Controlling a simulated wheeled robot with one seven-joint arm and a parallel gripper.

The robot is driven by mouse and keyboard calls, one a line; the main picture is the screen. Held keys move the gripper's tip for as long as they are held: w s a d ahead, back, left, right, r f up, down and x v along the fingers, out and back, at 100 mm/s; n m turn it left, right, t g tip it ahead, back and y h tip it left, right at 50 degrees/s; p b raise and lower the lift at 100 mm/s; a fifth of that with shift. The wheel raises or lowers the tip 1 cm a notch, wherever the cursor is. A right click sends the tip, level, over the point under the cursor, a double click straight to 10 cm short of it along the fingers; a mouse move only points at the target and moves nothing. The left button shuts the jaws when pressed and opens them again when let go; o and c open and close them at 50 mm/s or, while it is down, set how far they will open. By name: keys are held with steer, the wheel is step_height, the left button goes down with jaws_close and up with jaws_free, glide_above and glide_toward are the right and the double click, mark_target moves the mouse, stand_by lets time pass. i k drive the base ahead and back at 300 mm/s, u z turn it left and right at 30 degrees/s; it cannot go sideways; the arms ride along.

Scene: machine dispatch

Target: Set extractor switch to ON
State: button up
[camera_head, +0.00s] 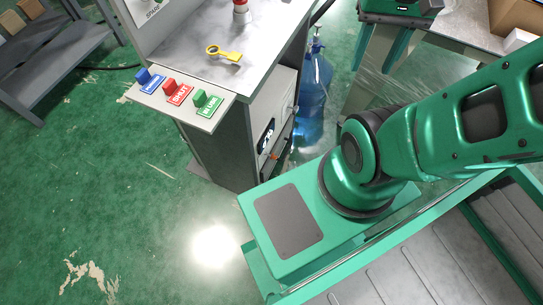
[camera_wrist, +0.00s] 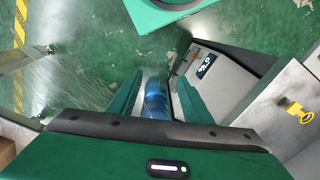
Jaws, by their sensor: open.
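I cannot tell for sure which control is the extractor switch. A grey cabinet (camera_head: 232,140) has a black panel with white marks (camera_head: 267,135) on its side, and the panel also shows in the wrist view (camera_wrist: 206,66). A small orange part (camera_head: 274,156) sits below that panel. Blue (camera_head: 150,77), red (camera_head: 172,86) and green (camera_head: 203,98) blocks stand by matching labels on the cabinet's front ledge. My gripper (camera_wrist: 156,90) is open and empty, its two green fingers apart.
A yellow key-like tool (camera_head: 223,53) and a red-and-white object (camera_head: 240,6) are on the cabinet top. A blue water bottle (camera_head: 314,90) stands beside the cabinet. A grey shelf (camera_head: 60,60) is at far left, a cardboard box (camera_head: 518,17) at upper right. The green floor at left is clear.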

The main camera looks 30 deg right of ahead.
mark_target(273, 157)
steer(key=u, duration=1.05)
steer(key=k, duration=2)
steer(key=z, duration=0.95)
steer(key=i, duration=1.05)
steer(key=u, duration=0.05)
